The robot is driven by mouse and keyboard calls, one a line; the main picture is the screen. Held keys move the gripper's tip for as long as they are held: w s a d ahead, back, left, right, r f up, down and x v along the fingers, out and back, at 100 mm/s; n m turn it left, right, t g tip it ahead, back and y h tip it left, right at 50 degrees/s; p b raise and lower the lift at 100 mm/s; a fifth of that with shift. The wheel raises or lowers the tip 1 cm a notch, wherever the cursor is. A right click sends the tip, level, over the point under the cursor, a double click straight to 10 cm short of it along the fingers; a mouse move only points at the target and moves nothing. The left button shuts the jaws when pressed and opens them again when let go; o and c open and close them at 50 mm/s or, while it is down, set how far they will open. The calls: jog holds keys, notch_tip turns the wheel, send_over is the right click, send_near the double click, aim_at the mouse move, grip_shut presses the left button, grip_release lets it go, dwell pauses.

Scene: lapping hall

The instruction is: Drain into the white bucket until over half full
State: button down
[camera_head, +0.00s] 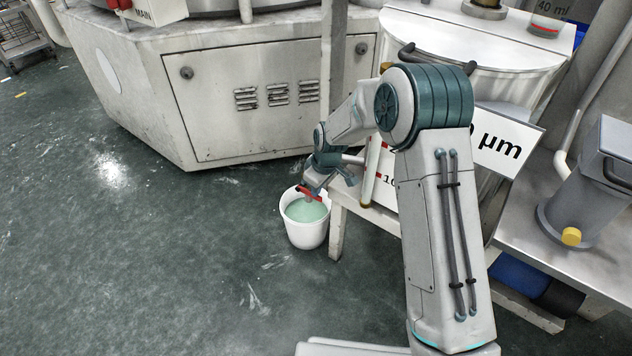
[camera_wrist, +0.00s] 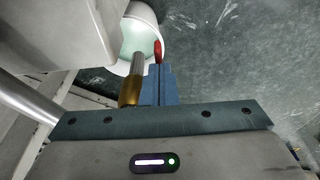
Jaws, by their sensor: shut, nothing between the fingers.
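The white bucket (camera_head: 306,237) stands on the floor beside the steel table's leg. Pale green liquid (camera_head: 305,211) fills it to somewhat below the rim; the exact level is hard to judge. The bucket (camera_wrist: 148,14) and liquid (camera_wrist: 139,40) also show at the top of the wrist view. A red lever (camera_head: 312,193) shows over the bucket, and its red end (camera_wrist: 157,50) is just beyond my fingertips. A pipe with a brass part (camera_wrist: 130,90) runs beside my fingers towards the bucket. My gripper (camera_head: 320,182) is shut and empty by the lever; its fingers (camera_wrist: 159,72) are together. I cannot tell whether liquid is flowing.
A large grey machine housing (camera_head: 240,100) stands behind the bucket. A white drum (camera_head: 470,65) and a sign ending in "µm" (camera_head: 503,146) are at right. A grey container (camera_head: 590,185) sits on the steel table (camera_head: 525,265). Floor at left is open.

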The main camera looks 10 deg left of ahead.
jog(key=shift+d+f, duration=0.25)
jog(key=shift+f, duration=0.05)
jog(key=shift+s+d+f, duration=0.15)
jog(key=shift+f, duration=0.05)
dwell(0.3)
jog(key=p+v, duration=0.1)
jog(key=v, duration=0.1)
jog(key=p+v, duration=0.1)
jog(key=v, duration=0.1)
jog(key=p+v, duration=0.1)
jog(key=v, duration=0.1)
jog(key=shift+w+a+p, duration=0.25)
jog(key=shift+p, duration=0.15)
jog(key=s+d+r+p, duration=0.2)
jog(key=s+d+r, duration=0.1)
jog(key=d+r, duration=0.2)
jog(key=shift+d+r, duration=0.2)
jog(key=shift+r, duration=0.15)
jog(key=shift+s, duration=0.1)
dwell(0.5)
